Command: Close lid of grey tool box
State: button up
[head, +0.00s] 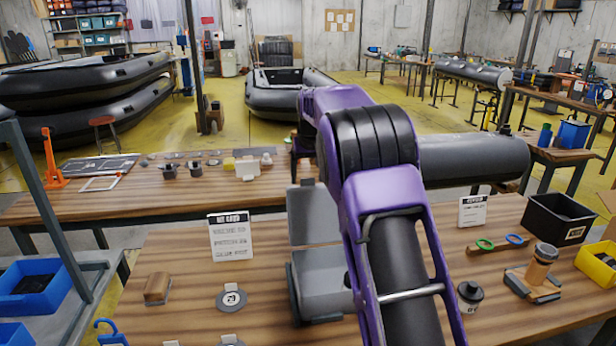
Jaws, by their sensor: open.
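The arm covers the right side of the box and lid. What lies inside the box is mostly hidden. My gripper cannot be made out, as my own arm links block the view beyond the elbow. Whether anything touches the lid cannot be seen.
On the near bench stand a white sign (231,237), a brown block (157,288) and a grey disc (231,299) left of the box. To the right are a dark canister (470,296), a black bin (557,218) and a yellow bin (597,266).

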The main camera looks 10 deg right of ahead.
jog(key=shift+f, duration=0.1)
grip_shut()
dwell(0.4)
dwell(1.0)
